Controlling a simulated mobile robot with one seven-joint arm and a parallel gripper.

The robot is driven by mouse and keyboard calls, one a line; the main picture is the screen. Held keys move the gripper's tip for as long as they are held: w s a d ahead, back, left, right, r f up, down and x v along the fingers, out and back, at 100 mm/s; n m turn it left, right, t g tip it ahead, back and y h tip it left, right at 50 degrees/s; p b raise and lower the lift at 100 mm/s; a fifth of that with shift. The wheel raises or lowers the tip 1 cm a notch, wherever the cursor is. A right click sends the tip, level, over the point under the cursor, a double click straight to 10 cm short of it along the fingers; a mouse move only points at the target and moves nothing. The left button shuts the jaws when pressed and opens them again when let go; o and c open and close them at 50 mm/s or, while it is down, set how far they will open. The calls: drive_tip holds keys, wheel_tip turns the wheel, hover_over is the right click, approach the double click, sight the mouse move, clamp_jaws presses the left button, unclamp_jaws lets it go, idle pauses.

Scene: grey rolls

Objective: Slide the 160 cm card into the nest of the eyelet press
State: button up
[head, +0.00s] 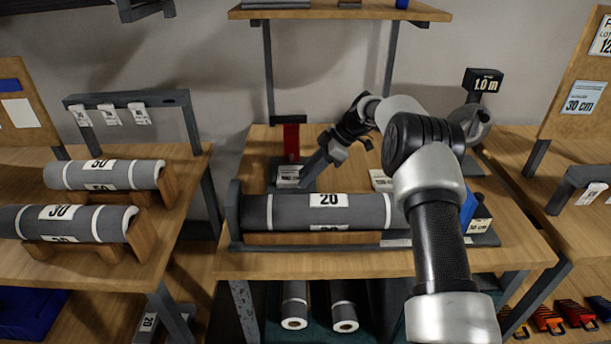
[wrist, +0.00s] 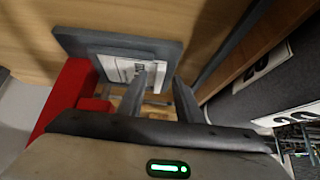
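The red eyelet press (head: 291,143) stands at the back left of the middle bench, on a grey base plate (wrist: 75,42). A white printed card (head: 289,173) lies at the front of the press base; its print is too small to read. In the wrist view the card (wrist: 118,68) lies on the grey plate, partly behind one finger. My gripper (wrist: 160,85) is beside the press, pointing down at the card's edge, with a gap between its fingers. I see nothing clearly clamped between them. The nest itself is hidden by the card and fingers.
A grey roll marked 20 (head: 320,211) lies in a cradle in front of the press, close to my gripper. Another white label (head: 381,181) lies behind the roll. A black 1.0 m sign (head: 483,81) stands at the back right. More rolls (head: 104,175) fill the left bench.

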drive_tip(key=p+v, duration=0.3)
drive_tip(key=v, duration=1.3)
drive_tip(key=s+a+r+m+t+h, duration=0.1)
drive_tip(key=s+r+m+h, duration=0.1)
drive_tip(key=s+r, duration=0.3)
drive_tip(key=s+a+r+m+h, duration=0.1)
drive_tip(key=s+r+m, duration=0.2)
drive_tip(key=r, duration=0.4)
drive_tip(key=s+r+m+t+h, duration=0.2)
drive_tip(key=s+r+m, duration=0.25)
drive_tip(key=s, duration=0.75)
drive_tip(key=s+d+f+m+t+h, duration=0.1)
drive_tip(key=s+d+f+m, duration=0.15)
drive_tip(key=s, duration=0.45)
drive_tip(key=s+d+f+m+t+h, duration=0.1)
drive_tip(key=s+m, duration=0.2)
drive_tip(key=s, duration=0.5)
drive_tip(key=s+d+f+m+t, duration=0.1)
drive_tip(key=s+f+m, duration=0.15)
drive_tip(key=s, duration=0.45)
wheel_tip(320, 180, up, 16)
drive_tip(key=p, duration=1.5)
drive_tip(key=shift+s+d, duration=0.2)
